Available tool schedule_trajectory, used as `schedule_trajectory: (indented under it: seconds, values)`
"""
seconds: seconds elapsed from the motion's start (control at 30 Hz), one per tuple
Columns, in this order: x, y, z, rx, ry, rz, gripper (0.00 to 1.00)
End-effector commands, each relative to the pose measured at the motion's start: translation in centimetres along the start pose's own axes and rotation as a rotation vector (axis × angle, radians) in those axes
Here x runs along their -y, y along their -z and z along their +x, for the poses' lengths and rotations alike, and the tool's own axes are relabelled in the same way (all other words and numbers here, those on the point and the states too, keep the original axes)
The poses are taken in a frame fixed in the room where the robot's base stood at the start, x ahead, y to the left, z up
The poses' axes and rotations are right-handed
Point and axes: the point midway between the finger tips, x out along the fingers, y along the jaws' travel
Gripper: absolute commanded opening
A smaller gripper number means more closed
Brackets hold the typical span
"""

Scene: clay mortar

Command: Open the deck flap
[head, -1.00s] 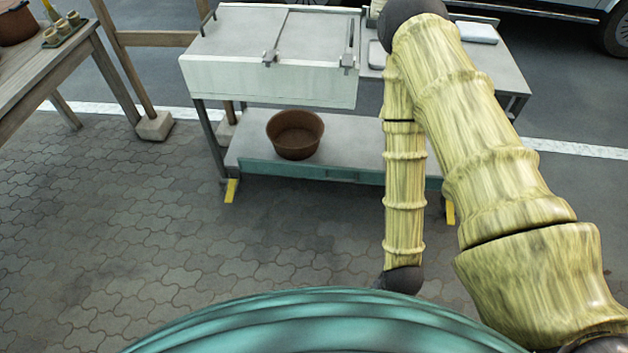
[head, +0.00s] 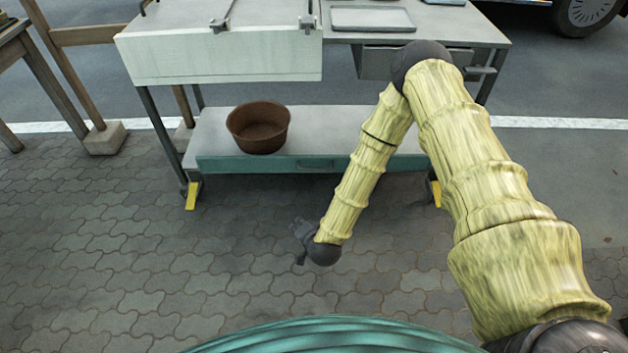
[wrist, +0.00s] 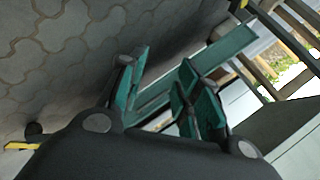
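A metal work table stands ahead of me in the head view. Its lower shelf has a teal front panel (head: 260,165) with a small handle (head: 316,163). The upper left part is a pale box (head: 222,56) with latch-like bars on top. I cannot tell for certain which panel is the deck flap. My gripper (head: 299,238) hangs low in front of the shelf, apart from it. In the wrist view my gripper (wrist: 165,92) has its teal-padded fingers spread, with nothing held. The teal panel (wrist: 222,58) shows beyond them.
A brown pot (head: 258,127) stands on the lower shelf. A grey tray (head: 371,19) lies on the table's right top, above a drawer-like box (head: 374,63). Yellow feet (head: 193,195) stick out below. A wooden table (head: 40,75) is at left. The paving in front is clear.

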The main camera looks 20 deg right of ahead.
Motion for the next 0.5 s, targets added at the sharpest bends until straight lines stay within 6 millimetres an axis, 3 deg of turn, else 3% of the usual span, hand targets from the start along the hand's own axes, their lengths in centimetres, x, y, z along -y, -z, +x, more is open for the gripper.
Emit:
schedule_trajectory:
  seconds: [0.03,0.2,0.5]
  values:
    - [-0.5,0.4,2.5,-0.037,0.026,0.047,0.33]
    - [0.6,3.5,7.5,-0.16,0.123,0.214,0.33]
    - [1.4,10.5,14.2,-0.371,0.299,0.491,0.33]
